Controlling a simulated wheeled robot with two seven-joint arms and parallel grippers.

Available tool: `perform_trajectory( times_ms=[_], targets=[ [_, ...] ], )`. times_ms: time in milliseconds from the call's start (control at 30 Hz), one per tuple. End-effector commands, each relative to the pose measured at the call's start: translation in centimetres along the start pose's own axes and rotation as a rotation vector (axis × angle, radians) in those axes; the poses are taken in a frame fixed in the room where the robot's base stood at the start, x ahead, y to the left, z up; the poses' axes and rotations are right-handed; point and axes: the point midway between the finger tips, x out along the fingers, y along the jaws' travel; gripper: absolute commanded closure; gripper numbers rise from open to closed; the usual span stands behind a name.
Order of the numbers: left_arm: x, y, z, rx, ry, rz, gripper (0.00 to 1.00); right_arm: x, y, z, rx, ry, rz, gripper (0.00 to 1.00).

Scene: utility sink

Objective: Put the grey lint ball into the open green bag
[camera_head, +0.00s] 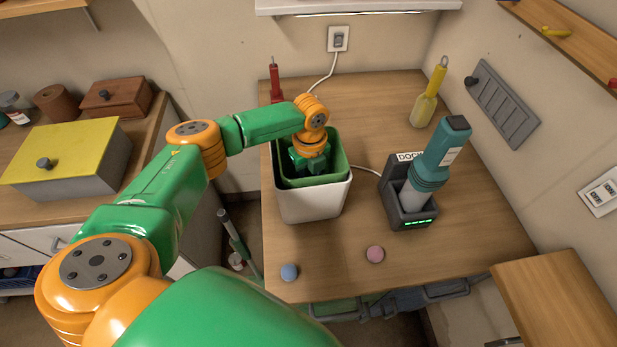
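The open green bag (340,163) lines a white bin (312,205) on the table. My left arm reaches in from the left, and my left gripper (309,163) points down into the bag's mouth. Its fingers are hidden inside the bag and behind the wrist, so I cannot see whether they are open or what they hold. The grey lint ball is not visible. My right gripper is not in view.
A blue ball (289,272) and a pink ball (375,254) lie near the table's front edge. A teal handheld vacuum (436,160) stands in a dark dock (407,215) right of the bin.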

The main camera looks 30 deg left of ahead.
Motion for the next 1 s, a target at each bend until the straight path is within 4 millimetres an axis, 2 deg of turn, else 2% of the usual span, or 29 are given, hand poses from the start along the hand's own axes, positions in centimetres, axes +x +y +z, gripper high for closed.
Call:
perform_trajectory(
  times_ms=[67,100,200,467,567,600,667,900,1000],
  targets=[
    [0.1,0.0,0.0,0.000,0.000,0.000,1.00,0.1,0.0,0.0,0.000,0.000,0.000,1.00],
    [0.1,0.0,0.0,0.000,0.000,0.000,0.60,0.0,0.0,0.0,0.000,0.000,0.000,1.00],
    [0.1,0.0,0.0,0.000,0.000,0.000,0.35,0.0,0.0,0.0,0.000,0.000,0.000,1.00],
    [0.1,0.0,0.0,0.000,0.000,0.000,0.35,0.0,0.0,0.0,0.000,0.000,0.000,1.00],
    [-0.9,0.0,0.0,0.002,-0.001,0.000,0.35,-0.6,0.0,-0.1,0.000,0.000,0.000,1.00],
    [-1.9,0.0,0.0,0.002,-0.001,-0.001,0.35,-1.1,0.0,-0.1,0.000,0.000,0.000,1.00],
    [-2.7,-0.1,0.0,0.001,0.000,-0.005,0.35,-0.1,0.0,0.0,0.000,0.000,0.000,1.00],
    [-9.6,-0.1,0.0,0.000,-0.001,-0.006,0.35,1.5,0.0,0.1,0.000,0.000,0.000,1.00],
    [-11.6,-0.1,0.0,0.001,0.000,-0.004,0.35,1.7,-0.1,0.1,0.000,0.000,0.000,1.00]
  ],
)
